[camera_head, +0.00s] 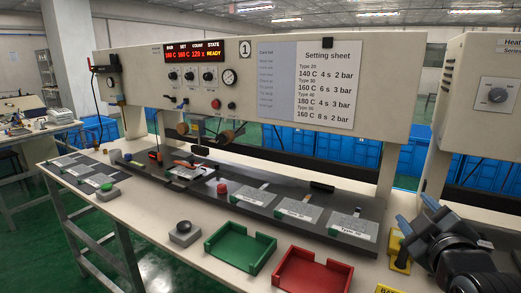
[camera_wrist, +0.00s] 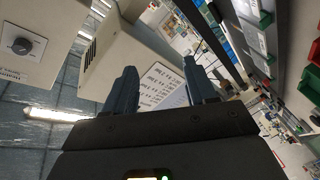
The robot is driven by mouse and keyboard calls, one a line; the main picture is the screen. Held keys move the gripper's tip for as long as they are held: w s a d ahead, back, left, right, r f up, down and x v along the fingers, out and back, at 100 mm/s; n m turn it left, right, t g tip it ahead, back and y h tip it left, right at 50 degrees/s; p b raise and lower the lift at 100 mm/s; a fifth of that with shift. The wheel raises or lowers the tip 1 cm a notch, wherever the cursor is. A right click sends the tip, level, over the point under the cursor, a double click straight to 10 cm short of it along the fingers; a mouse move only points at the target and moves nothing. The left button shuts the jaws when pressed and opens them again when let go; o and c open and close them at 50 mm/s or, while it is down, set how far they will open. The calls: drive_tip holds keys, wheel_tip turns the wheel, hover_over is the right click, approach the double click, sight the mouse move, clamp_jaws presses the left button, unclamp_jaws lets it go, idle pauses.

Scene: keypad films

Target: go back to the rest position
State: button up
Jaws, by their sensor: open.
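My gripper (camera_head: 416,212) is at the right of the head view, raised in front of the bench's right end. Its two blue-grey fingers stand apart with nothing between them. The wrist view also shows my gripper (camera_wrist: 161,90) open and empty, with the setting sheet (camera_wrist: 162,86) seen beyond the gap. In the head view the setting sheet (camera_head: 326,82) is on the cream machine panel (camera_head: 250,125). The red display (camera_head: 193,52) there reads READY.
A green tray (camera_head: 240,247) and a red tray (camera_head: 312,272) lie at the bench's front. Grey films or plates (camera_head: 300,210) lie on the dark strip behind. A black-knobbed grey box (camera_head: 184,232) stands left of the green tray. A second machine (camera_head: 490,90) stands close on the right.

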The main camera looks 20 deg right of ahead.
drive_tip(key=s+a+f+m+y, duration=0.2)
drive_tip(key=s+a+f, duration=0.45)
drive_tip(key=a, duration=0.25)
drive_tip(key=s+a+f+m+y, duration=0.1)
drive_tip(key=s+a+f+y, duration=0.1)
drive_tip(key=s+a+f, duration=0.5)
drive_tip(key=s+a+r+m+y, duration=0.1)
drive_tip(key=s+a+y, duration=0.1)
drive_tip(key=s, duration=0.7)
drive_tip(key=s+a+r+y, duration=0.1)
drive_tip(key=s+a, duration=0.3)
drive_tip(key=s, duration=0.6)
drive_tip(key=shift+s+m+y, duration=0.2)
drive_tip(key=shift+m+y, duration=0.2)
drive_tip(key=shift+y, duration=0.2)
drive_tip(key=shift+c, duration=0.4)
